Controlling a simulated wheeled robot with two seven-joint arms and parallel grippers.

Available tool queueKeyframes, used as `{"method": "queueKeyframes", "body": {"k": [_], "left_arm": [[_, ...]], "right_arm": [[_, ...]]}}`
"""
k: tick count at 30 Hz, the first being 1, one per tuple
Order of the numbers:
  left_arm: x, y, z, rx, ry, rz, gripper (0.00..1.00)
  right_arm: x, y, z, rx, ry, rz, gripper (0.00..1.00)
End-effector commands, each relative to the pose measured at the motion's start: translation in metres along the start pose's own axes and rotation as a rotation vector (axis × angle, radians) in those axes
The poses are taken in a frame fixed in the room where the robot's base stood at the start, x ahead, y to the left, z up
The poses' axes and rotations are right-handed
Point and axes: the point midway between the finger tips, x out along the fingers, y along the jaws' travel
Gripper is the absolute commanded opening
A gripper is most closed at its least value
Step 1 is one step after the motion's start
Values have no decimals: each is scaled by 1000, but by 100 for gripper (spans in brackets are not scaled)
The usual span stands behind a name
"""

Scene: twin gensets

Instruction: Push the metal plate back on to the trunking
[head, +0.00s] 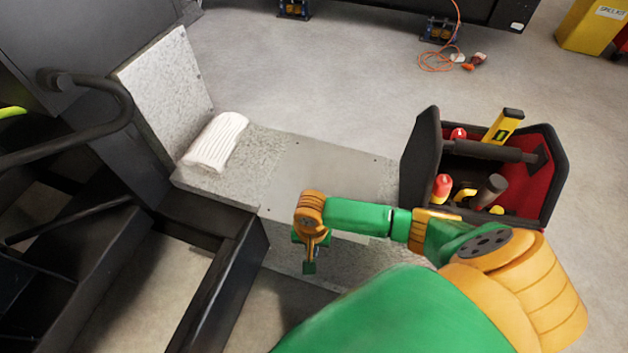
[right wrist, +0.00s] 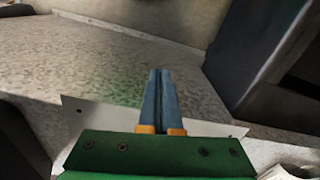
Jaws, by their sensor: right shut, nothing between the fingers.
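The metal plate (head: 325,168) is a smooth grey sheet with small holes near its edge, lying on the speckled grey trunking (head: 255,150). My right arm covers part of its near side. In the right wrist view, a pale strip of the plate with a corner and a hole (right wrist: 92,112) shows beyond my gripper's green body, against the speckled trunking surface (right wrist: 110,65). My right gripper (head: 309,268) points down at the near side of the plate. Its blue fingers (right wrist: 160,75) are together and empty. I cannot tell whether they touch the plate. My left gripper is not in view.
A folded white cloth (head: 215,141) lies on the trunking near its upright part (head: 168,88). An open toolbox (head: 420,150) stands at the plate's right end. A dark handrail (head: 122,100) and black frame (head: 215,290) are at left. The floor behind the trunking is mostly clear.

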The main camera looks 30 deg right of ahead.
Motion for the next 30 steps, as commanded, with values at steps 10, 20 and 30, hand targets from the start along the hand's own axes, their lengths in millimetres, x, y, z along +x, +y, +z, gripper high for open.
{"method": "queueKeyframes", "body": {"k": [10, 20, 30], "left_arm": [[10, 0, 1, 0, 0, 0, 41], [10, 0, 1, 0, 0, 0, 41], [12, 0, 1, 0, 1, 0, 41]], "right_arm": [[5, 0, -39, 0, 4, -1, 0], [4, 0, -41, -1, 3, -1, 0], [4, 0, -72, 0, 2, -1, 0]]}}
